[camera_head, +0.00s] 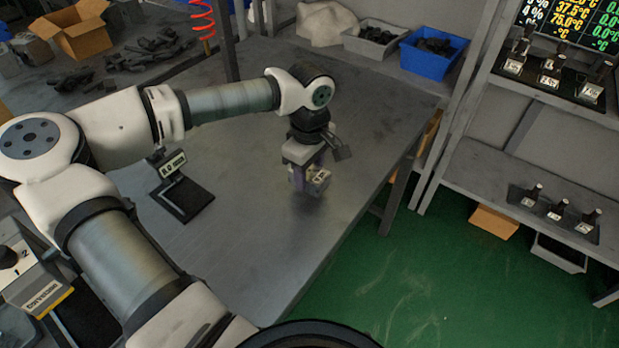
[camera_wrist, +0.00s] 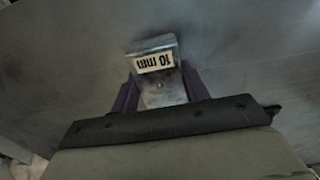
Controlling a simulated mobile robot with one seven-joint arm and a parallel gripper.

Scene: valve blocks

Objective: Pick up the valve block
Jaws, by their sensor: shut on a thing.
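The valve block (camera_head: 321,178) is a small metal block over the grey table, at the end of my arm in the head view. In the wrist view the valve block (camera_wrist: 158,68) shows a pale label reading "10 mm", upside down. My gripper (camera_head: 307,180) points down and is shut on the block. In the wrist view the purple fingers of my gripper (camera_wrist: 160,92) press on its left and right sides. The block's lower part is hidden, and I cannot tell whether it touches the table.
The grey table (camera_head: 370,120) is mostly clear around the block. A black stand with a label (camera_head: 180,190) is to the left. A blue bin (camera_head: 432,52) and a grey bin (camera_head: 376,38) stand at the back. A shelf with several small labelled blocks (camera_head: 556,210) is on the right.

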